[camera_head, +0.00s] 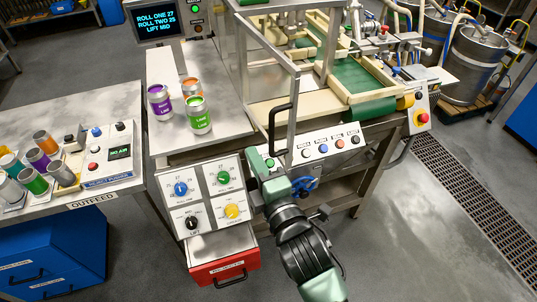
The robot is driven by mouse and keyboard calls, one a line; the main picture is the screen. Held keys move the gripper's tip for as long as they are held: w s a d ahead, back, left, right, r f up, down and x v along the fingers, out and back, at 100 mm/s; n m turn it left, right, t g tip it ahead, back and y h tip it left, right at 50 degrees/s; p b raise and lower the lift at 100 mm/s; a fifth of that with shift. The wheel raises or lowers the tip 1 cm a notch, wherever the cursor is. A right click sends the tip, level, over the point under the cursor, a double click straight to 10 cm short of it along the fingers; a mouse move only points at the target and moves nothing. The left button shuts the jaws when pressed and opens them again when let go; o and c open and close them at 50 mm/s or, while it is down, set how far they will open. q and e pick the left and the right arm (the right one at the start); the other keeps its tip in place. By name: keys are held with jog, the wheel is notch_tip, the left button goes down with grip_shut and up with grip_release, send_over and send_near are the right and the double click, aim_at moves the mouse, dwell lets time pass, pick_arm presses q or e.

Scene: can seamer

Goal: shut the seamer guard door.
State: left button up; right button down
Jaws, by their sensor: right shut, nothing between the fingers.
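The seamer guard door (295,92) is a metal-framed clear panel that stands swung out from the seamer toward me. Its black bar handle (271,132) is upright near the door's free edge. My right gripper (259,158) is shut and empty, just below and slightly left of the handle's lower end. I cannot tell whether it touches the handle or the door. My right arm reaches up from the bottom and hides the door's lower corner. My left gripper is not in view.
A knob panel (202,191) and an open red drawer (224,268) are left of my right arm. A button strip (324,146) is to its right. Purple, orange and green cans (199,118) stand on the steel table left of the door. Floor at lower right is clear.

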jog(key=w+d, duration=0.1)
jog(key=d, duration=0.2)
jog(key=shift+w, duration=0.35)
jog(key=shift+d, duration=0.1)
